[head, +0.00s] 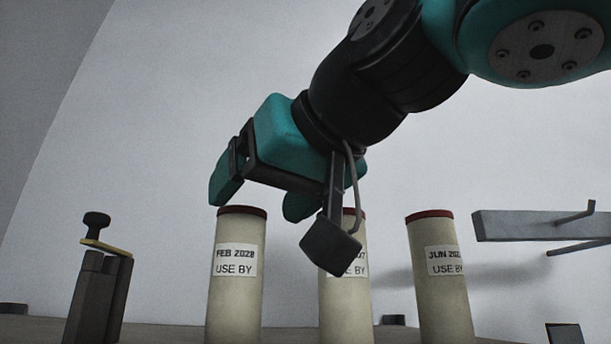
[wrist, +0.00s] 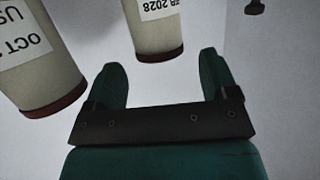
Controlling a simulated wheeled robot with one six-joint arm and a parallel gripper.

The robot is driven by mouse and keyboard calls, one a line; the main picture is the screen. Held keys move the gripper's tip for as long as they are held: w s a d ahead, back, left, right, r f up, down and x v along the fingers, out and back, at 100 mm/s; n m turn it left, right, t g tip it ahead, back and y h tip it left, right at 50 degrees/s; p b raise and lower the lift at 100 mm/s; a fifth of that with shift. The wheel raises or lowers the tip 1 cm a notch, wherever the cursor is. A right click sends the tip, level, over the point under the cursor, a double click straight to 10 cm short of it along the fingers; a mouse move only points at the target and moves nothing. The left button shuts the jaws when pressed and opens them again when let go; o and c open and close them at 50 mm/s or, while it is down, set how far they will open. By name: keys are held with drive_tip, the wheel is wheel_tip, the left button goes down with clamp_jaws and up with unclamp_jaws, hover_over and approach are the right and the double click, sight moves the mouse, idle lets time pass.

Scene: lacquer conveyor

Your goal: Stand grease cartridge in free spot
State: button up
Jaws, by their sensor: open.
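Three cream cartridges with dark red tops stand upright in a row in the head view. The left cartridge (head: 234,300) has a label reading FEB 2028, USE BY. The middle cartridge (head: 343,305) is partly hidden by a dark block on my wrist. The right cartridge (head: 443,305) reads JUN 202 and a cut-off digit. My gripper (head: 262,198) is open and empty, close to the tops of the left and middle cartridges. In the wrist view, the FEB 2028 cartridge (wrist: 158,38) shows beyond the open fingers (wrist: 163,82). An OCT-labelled cartridge (wrist: 35,70) is left of them. I cannot make out a free spot.
A dark post (head: 98,290) with a yellowish plate and black knob stands at the left. A grey rail (head: 530,226) with pegs juts in at the right. A dark block (head: 565,333) sits at the lower right. The surface shows only as a thin strip.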

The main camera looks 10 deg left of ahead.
drive_tip(key=v, duration=0.8)
drive_tip(key=shift+b, duration=0.3)
